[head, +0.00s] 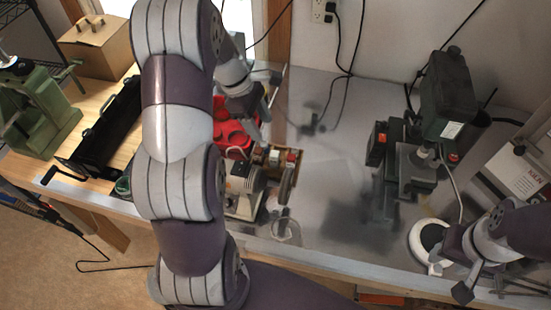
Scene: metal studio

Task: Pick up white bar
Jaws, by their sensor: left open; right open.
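I cannot make out a white bar clearly in the head view; my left arm covers part of the bench. My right gripper (450,280) is open at the lower right, near the front edge of the bench. It is beside a white round object with a dark centre (431,238), which its finger partly overlaps in view. Whether they touch I cannot tell.
A bench grinder (243,184) stands in front of the red tray. A dark green drill press (447,95) stands at the right. The metal bench top (335,170) is clear mid-bench.

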